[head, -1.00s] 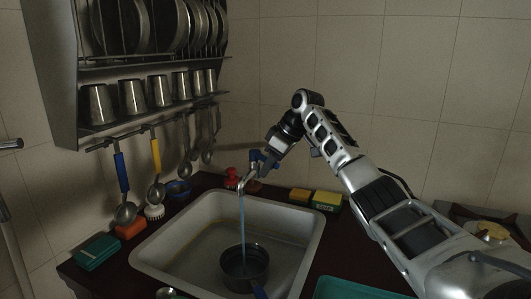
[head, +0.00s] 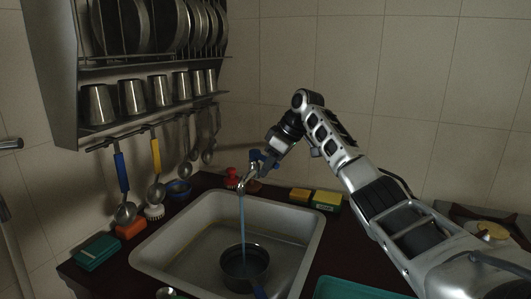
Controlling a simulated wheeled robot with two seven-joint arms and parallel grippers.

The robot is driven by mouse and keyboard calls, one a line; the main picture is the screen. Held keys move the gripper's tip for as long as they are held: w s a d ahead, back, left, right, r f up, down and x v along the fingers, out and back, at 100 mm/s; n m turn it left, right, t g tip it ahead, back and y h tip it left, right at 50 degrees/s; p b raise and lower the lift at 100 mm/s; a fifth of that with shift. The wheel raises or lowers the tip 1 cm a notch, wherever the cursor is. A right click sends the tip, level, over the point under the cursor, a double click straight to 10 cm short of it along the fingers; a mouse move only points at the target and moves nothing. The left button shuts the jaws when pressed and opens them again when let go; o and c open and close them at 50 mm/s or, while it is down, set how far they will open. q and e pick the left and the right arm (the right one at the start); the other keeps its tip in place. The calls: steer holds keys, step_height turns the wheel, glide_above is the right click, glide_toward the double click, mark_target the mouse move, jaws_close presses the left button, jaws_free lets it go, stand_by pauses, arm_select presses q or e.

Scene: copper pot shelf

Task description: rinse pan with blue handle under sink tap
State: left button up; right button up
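The pan with the blue handle (head: 245,268) stands in the sink (head: 180,236), under the tap (head: 246,179). A thin stream of water runs from the tap down into the pan. The pan's blue handle (head: 259,292) points toward the front edge of the picture. My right gripper (head: 260,165) reaches down at the tap, close to its blue knob (head: 256,156). Its fingers are small and dark there, so I cannot tell whether they are open or grip the knob. My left gripper is not in view.
Yellow-and-green sponges (head: 327,199) lie behind the sink. A ladle with a blue grip (head: 122,172) and one with a yellow grip (head: 156,157) hang below the metal rack (head: 150,69) at left. A teal box (head: 96,252) lies left of the sink; a teal tray (head: 355,289) is at front right.

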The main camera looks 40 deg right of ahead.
steer(key=shift+w+d+r+p, duration=0.2)
steer(key=shift+d+p, duration=0.1)
steer(key=shift+p, duration=0.5)
steer(key=shift+w+d+f+p, duration=0.1)
steer(key=shift+d+f+p, duration=0.1)
steer(key=shift+d+p, duration=0.15)
steer(key=shift+w+d, duration=0.35)
steer(key=shift+d, duration=0.25)
steer(key=shift+w+d, duration=0.3)
steer(key=shift+d, duration=0.3)
